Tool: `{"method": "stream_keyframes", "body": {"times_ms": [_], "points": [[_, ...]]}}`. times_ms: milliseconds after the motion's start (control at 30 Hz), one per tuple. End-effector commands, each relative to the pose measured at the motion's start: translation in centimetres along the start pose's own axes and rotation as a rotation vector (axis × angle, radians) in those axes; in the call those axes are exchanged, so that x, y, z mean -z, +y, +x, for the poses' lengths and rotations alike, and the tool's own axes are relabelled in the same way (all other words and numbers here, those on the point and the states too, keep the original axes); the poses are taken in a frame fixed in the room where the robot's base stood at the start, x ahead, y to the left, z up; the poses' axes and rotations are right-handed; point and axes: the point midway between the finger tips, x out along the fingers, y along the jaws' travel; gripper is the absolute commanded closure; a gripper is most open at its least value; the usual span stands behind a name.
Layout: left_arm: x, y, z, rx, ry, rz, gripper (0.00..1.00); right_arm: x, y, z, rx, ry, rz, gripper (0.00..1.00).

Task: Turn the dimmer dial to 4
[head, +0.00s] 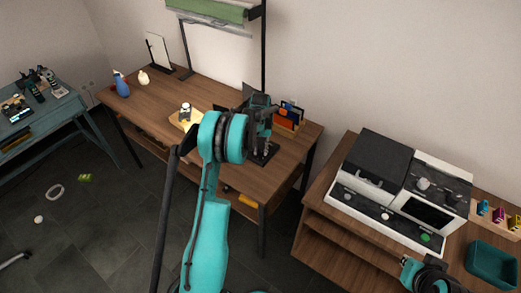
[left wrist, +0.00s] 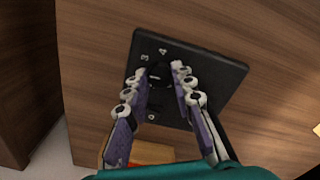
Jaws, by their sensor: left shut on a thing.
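The dimmer is a dark square plate (left wrist: 215,75) on the wooden table in the left wrist view. Pale numbers, including what look like 3 and 4, are near its upper left edge. Its black dial (left wrist: 180,68) sits between my left fingertips and is partly covered by them; I cannot tell which number it points at. My left gripper (left wrist: 168,76) is shut on the dial. In the head view the plate (head: 265,157) shows beyond my left arm, beneath the left gripper (head: 262,132). My right gripper (head: 432,278) is at the lower right, its fingers not clear.
A cabinet with an appliance (head: 375,185) and teal bin (head: 492,265) stands at right.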

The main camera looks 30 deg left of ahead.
Motion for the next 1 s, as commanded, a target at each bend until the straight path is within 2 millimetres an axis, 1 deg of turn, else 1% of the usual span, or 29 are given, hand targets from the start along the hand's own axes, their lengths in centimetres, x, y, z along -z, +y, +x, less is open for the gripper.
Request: {"method": "stream_keyframes", "body": {"times_ms": [600,800,1000], "points": [[0.02,0.03,-0.01,0.000,0.001,0.572,1.00,-0.11,0.00,0.15,0.000,0.000,0.000,1.00],[0.01,0.03,-0.01,0.000,0.001,0.720,1.00,-0.13,0.00,0.18,0.000,0.000,0.000,1.00],[0.01,0.03,-0.01,0.000,0.001,0.823,1.00,-0.14,0.00,0.20,0.000,0.000,0.000,1.00]]}}
